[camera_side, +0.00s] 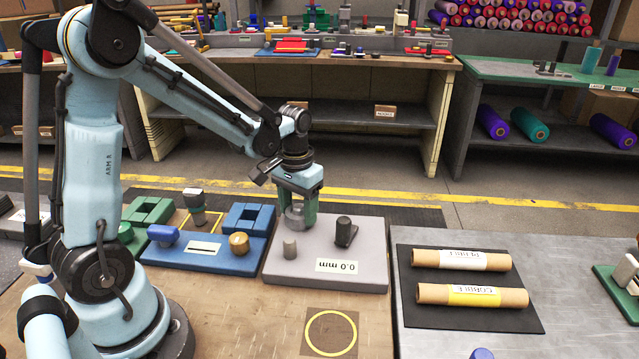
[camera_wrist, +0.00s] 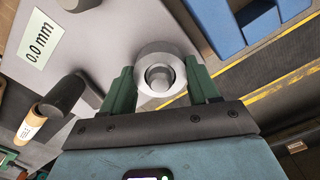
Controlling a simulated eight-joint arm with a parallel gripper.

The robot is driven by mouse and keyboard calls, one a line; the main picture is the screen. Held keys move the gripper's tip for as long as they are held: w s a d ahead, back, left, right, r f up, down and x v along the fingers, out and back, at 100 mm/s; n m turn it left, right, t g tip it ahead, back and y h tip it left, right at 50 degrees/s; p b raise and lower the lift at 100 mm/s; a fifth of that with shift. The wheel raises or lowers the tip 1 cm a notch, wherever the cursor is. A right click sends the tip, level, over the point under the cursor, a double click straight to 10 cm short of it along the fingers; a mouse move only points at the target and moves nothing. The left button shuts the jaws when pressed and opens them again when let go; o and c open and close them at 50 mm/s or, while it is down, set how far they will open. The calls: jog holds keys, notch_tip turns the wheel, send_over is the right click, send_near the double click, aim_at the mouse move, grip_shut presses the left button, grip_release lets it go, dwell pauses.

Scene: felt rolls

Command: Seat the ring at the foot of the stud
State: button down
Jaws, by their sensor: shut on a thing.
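My gripper (camera_side: 298,212) reaches down over the back of the grey plate (camera_side: 345,278). Its two green fingers, also in the wrist view (camera_wrist: 160,80), are shut on the pale grey ring (camera_wrist: 158,48) from opposite sides. The round top of the grey stud (camera_wrist: 158,76) shows inside the ring's hole, with a dark gap around it. In the side view the ring (camera_side: 296,219) is low between the fingertips, close to the plate. The fingers partly cover it, and I cannot tell whether its underside touches the plate.
A short light grey peg (camera_side: 290,249) and a taller dark post (camera_side: 344,231) stand on the plate, near a 0.0 mm label (camera_side: 339,266). A blue tray (camera_side: 215,256) lies left. A black mat (camera_side: 470,315) with two labelled rolls lies right. A yellow circle (camera_side: 331,333) marks clear bench.

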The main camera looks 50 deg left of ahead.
jog(key=shift+c, duration=0.9)
grip_release()
notch_tip(320, 180, up, 12)
dwell(0.3)
jog(key=s+d+f+m+t, duration=0.2)
jog(key=s+d+m+t, duration=0.1)
jog(key=s+d+t, duration=0.4)
jog(key=shift+d, duration=0.75)
